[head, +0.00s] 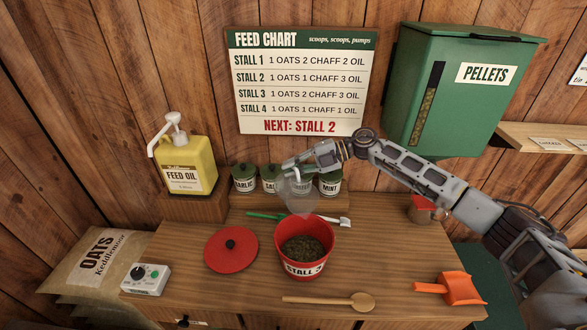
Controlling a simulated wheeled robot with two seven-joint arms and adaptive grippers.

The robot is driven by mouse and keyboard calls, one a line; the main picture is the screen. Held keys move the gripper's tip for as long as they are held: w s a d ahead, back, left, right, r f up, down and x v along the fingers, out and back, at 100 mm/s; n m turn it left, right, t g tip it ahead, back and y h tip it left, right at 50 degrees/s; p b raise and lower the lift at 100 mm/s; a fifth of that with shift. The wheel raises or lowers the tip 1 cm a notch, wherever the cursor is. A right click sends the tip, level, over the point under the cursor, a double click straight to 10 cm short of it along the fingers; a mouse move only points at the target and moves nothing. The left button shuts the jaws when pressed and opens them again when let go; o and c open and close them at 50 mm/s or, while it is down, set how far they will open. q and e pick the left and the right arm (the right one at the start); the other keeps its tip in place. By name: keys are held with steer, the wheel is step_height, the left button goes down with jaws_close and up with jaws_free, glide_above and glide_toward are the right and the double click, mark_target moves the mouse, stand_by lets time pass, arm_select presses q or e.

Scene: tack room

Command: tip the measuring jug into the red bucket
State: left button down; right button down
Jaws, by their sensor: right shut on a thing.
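The red bucket (322,238) stands on the wooden bench, open at the top, with dark greenish-brown feed (304,248) inside and a label that seems to read STALL 3. My right gripper (292,168) reaches in from the right and is shut on the clear measuring jug (297,198). The jug is above the bucket's back rim and looks tilted. It is see-through and faint, so I cannot tell whether anything is in it. My left gripper is not in view.
A red lid (231,250) lies left of the bucket, a wooden spoon (330,301) in front, an orange scoop (455,288) at right. A green-handled brush (264,215) lies behind.

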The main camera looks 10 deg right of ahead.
steer(key=shift+w+a+f+m+g+h, duration=0.15)
steer(key=shift+w+m+g, duration=0.25)
steer(key=shift+w, duration=0.25)
steer(key=shift+w+a+f+m+g+h, duration=0.15)
steer(key=shift+w+m+g, duration=0.1)
steer(key=shift+w+m, duration=0.35)
steer(key=shift+w+f+m+g+h, duration=0.15)
steer(key=shift+w+m+g, duration=0.25)
steer(key=shift+w, duration=0.25)
steer(key=shift+w+a+f+m+g, duration=0.1)
steer(key=shift+w+f+m+g, duration=0.25)
steer(key=shift+f+m+g, duration=0.4)
steer(key=shift+w+f+m+g, duration=0.3)
steer(key=shift+f+m+g, duration=0.2)
steer(key=shift+f+m, duration=0.35)
steer(key=shift+w+f+m+g+b, duration=0.15)
steer(key=shift+f+m+g+b, duration=0.3)
steer(key=shift+b, duration=0.3)
steer(key=shift+w+f+m+h+b, duration=0.1)
steer(key=shift+f+m+h+b, duration=0.2)
steer(key=shift+b, duration=0.45)
steer(key=shift+w+f+m+g+b, duration=0.15)
steer(key=shift+f+m+g+b, duration=0.3)
steer(key=shift+b, duration=1)
steer(key=shift+r, duration=0.2)
